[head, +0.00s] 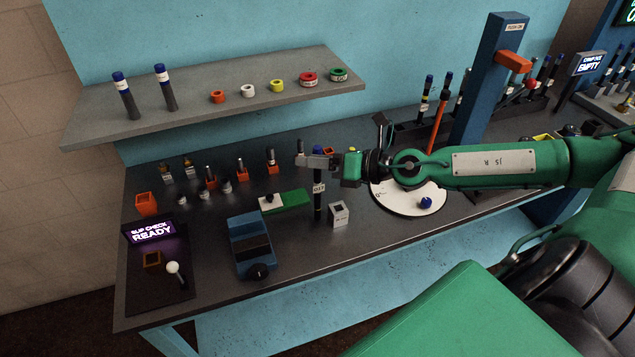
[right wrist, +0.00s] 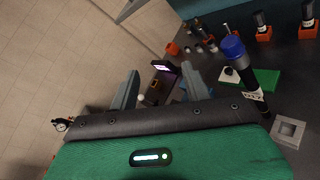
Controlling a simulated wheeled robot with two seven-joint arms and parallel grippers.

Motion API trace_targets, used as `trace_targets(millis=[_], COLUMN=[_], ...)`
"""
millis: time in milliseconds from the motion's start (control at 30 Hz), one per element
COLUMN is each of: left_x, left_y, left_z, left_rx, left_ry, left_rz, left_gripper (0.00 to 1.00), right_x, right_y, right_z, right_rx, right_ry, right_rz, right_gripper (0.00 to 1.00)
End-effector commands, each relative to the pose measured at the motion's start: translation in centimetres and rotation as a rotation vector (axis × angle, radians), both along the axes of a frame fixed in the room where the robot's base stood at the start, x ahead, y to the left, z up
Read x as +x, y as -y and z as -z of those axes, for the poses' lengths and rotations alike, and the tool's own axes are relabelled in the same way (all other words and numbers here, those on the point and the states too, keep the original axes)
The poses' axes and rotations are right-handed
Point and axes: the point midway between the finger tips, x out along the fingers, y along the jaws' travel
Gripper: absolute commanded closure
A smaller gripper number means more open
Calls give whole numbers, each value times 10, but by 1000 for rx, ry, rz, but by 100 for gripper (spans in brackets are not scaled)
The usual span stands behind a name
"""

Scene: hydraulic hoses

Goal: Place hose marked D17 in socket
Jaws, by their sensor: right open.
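My left gripper is out of view.
A green and white block (head: 290,202) and a blue device (head: 248,246) lie left of the hose. A "SLIP CHECK READY" panel (head: 153,233) is at the left end. Several small fittings stand behind. A white disc (head: 400,203) and blue post (head: 487,85) are to the right.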

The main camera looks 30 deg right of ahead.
Motion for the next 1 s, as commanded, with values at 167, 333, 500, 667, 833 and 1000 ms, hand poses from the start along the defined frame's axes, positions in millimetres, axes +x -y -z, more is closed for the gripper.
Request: trace_targets(millis=[167,333,500,667,833,1000], left_x=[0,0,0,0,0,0], left_y=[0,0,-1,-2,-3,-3], left_z=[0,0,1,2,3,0], left_rx=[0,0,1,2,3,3], left_ry=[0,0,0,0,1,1], left_rz=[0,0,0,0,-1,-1], left_gripper=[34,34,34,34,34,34], right_x=[-14,-26,-32,-26,-16,-5], right_y=[48,87,103,99,93,87], right_z=[-7,-11,-12,-6,1,8], right_rx=[-370,-591,-676,-681,-680,-676], right_ry=[11,-11,-25,-26,-25,-24], right_rz=[-97,-135,-147,-155,-153,-150], right_gripper=[52,52,52,52,52,52])
